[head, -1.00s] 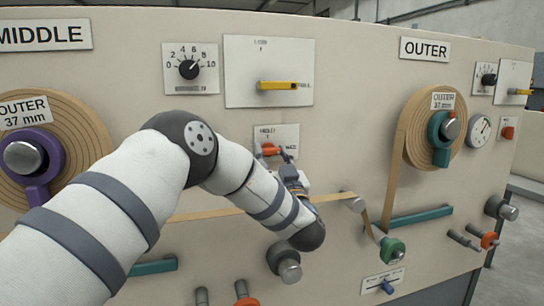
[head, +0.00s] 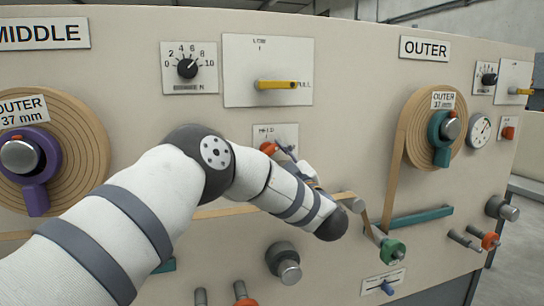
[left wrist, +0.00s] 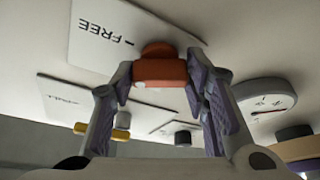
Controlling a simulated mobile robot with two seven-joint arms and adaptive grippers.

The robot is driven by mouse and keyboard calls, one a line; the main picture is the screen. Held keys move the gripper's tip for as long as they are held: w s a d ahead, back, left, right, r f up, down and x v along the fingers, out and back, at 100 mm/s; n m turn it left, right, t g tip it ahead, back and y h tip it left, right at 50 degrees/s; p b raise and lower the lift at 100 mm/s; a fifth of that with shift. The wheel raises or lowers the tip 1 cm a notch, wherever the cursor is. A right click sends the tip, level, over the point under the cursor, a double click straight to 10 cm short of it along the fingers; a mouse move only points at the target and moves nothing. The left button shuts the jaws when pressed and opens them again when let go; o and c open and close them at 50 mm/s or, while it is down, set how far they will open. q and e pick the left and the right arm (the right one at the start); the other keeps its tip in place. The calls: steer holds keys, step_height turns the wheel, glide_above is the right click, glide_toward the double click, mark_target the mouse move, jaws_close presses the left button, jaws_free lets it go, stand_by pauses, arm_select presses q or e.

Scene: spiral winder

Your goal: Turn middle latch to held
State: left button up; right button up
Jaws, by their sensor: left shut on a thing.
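The middle latch is a small orange-red knob (head: 269,148) on a pale plate (head: 289,131) in the middle of the panel. In the left wrist view the orange-red latch (left wrist: 161,71) sits between the two fingers of my left gripper (left wrist: 161,84), and the plate behind it reads FREE. My left gripper (head: 281,150) is shut on the latch, reaching it from the lower right in the head view. Its fingers hide part of the latch and plate, so its exact angle is hard to tell. My right gripper is not in view.
A yellow lever (head: 277,85) and a numbered dial (head: 187,68) are above the latch. A tan strip (head: 238,211) runs behind my left arm to a roller. A grey knob (head: 288,265) and a green knob (head: 391,248) stick out below. Tape reels flank the area.

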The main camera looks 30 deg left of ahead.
arm_select(q)
steer(key=n+g, duration=0.2)
steer(key=n, duration=0.2)
steer(key=n+g, duration=0.1)
steer(key=n, duration=0.3)
steer(key=shift+w+d+g, duration=0.1)
steer(key=shift+g, duration=0.3)
steer(key=n+h, duration=0.1)
steer(key=n, duration=0.1)
steer(key=n+g, duration=0.1)
steer(key=n, duration=0.2)
steer(key=shift+r+h, duration=0.2)
steer(key=shift+h, duration=0.2)
steer(key=shift+n, duration=0.4)
steer(key=o, duration=1.1)
steer(key=shift+o, duration=0.2)
steer(key=v, duration=1.2)
